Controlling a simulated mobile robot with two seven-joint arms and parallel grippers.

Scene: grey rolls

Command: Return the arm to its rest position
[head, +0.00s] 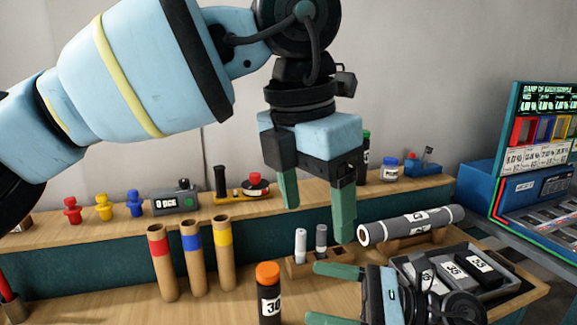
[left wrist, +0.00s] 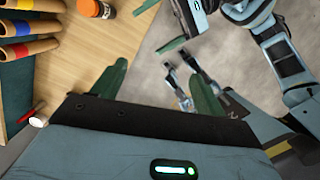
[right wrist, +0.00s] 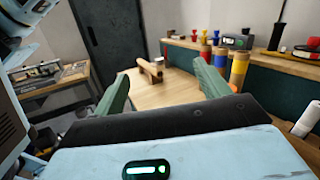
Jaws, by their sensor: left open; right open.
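My left gripper (head: 317,210) hangs above the bench in the head view, fingers pointing down, open and with nothing between them. In the left wrist view its green fingers (left wrist: 158,85) stand apart over the bench edge and floor. My right gripper (head: 322,293) is low at the front in the head view, fingers pointing left, open and empty, near the orange-capped bottle. In the right wrist view its fingers (right wrist: 163,88) are spread, with wooden bench top between them. A grey roll (head: 412,225) with labels lies on a wooden rest, right of the left gripper.
A dark tray (head: 510,286) with labelled dark items sits beside the right arm. An orange-capped bottle (head: 269,295) and colour-banded tubes (head: 194,262) stand on the bench. A wooden block (head: 318,264) holds two small cylinders. A blue display case (head: 540,180) stands at right.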

